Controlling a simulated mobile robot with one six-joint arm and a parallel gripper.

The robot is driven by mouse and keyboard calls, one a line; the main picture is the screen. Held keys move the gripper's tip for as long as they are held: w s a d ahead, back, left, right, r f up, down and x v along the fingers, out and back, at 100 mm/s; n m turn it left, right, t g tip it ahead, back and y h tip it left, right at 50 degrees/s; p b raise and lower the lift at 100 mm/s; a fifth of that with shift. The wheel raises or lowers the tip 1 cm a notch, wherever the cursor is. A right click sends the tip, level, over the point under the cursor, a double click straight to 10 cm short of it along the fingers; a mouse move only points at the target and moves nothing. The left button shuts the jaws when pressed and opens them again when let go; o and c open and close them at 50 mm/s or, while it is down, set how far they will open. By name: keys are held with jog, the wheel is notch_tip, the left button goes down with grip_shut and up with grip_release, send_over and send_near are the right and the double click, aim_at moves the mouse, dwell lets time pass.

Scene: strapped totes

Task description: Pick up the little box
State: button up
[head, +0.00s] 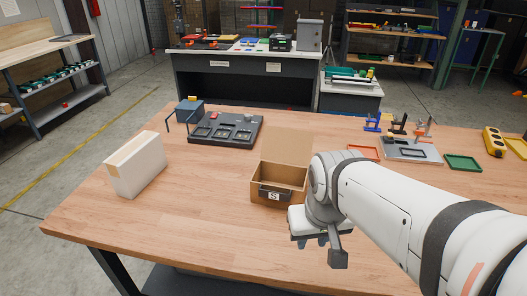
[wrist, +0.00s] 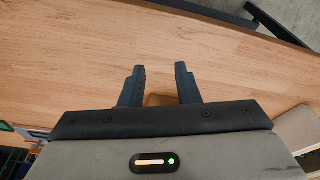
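My gripper (wrist: 160,70) points down over the table's front part, with two dark fingers apart. A small brown thing (wrist: 159,100), perhaps the little box, shows between the fingers in the wrist view. Most of it is hidden behind the gripper body, and I cannot tell whether the fingers touch it. In the head view my gripper (head: 322,242) is partly hidden by my wrist, and no small box shows under it. A larger open cardboard box (head: 278,188) with a dark handle and an "S" label stands just left of my gripper.
A white upright box (head: 136,165) stands at the left of the wooden table (head: 190,225). A dark tray (head: 226,130) lies at the back. The front left is clear.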

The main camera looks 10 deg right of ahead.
jog(key=w+d+r+m+g+p, duration=0.1)
jog(key=w+d+m+p, duration=0.15)
jog(key=w, duration=1.15)
jog(key=w+d+f+m+g+p, duration=0.1)
jog(key=w+d+f, duration=0.15)
jog(key=w, duration=0.35)
jog(key=w+d+f+m+g+p, duration=0.1)
jog(key=w+d+f, duration=0.15)
jog(key=w, duration=0.25)
jog(key=f, duration=0.2)
jog(key=a+f, duration=0.1)
jog(key=f, duration=0.5)
jog(key=shift+w+a+p, duration=0.1)
jog(key=shift+a+p, duration=0.05)
jog(key=shift+p, duration=0.15)
jog(key=shift+c, duration=0.6)
grip_shut()
